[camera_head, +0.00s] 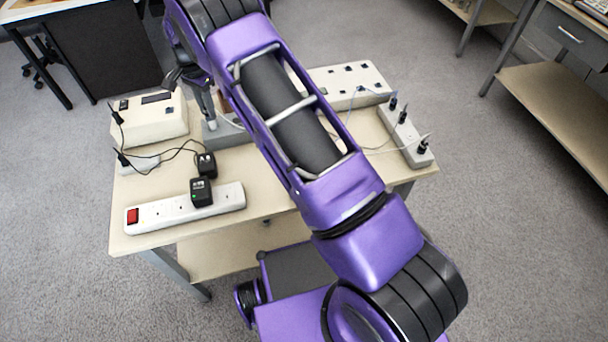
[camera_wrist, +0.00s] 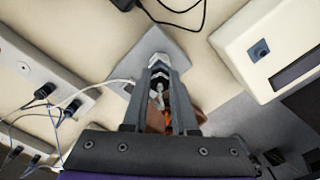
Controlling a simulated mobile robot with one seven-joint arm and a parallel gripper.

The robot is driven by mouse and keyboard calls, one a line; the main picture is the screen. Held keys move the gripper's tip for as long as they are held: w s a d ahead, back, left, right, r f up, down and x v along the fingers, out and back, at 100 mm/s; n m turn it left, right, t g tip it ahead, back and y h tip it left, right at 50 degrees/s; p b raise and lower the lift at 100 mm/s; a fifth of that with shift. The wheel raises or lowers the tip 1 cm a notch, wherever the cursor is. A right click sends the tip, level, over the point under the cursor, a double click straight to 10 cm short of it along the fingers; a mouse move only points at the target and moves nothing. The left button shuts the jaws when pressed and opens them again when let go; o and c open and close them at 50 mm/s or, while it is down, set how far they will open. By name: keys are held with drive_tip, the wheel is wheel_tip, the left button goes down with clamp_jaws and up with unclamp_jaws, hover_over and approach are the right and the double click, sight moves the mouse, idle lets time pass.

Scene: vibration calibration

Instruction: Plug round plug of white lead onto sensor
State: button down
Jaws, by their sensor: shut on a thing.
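In the wrist view my gripper (camera_wrist: 159,72) points down over a grey plate (camera_wrist: 145,47). Its two fingers are closed around a small pale metallic piece (camera_wrist: 158,92), which appears to be the round plug. A white lead (camera_wrist: 117,81) runs from the left to the fingers. The sensor is not clearly distinguishable; the fingers hide the spot, and I cannot tell whether plug and sensor touch. In the head view my gripper (camera_head: 211,111) is partly hidden by my purple arm, above the grey block (camera_head: 222,134) on the table (camera_head: 270,185).
A white box with a display (camera_head: 150,118) stands at the left, a socketed box (camera_head: 350,85) at the back. A strip with black plugs (camera_head: 405,135) is at the right. A power strip with a red switch (camera_head: 165,211) lies in front with black adapters (camera_head: 201,191).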

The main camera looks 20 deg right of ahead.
drive_tip(key=m, duration=0.4)
idle(0.4)
drive_tip(key=shift+m+p, duration=0.3)
drive_tip(key=shift+m, duration=0.2)
drive_tip(key=m, duration=0.3)
drive_tip(key=c, duration=0.6)
unclamp_jaws()
drive_tip(key=shift+r, duration=0.1)
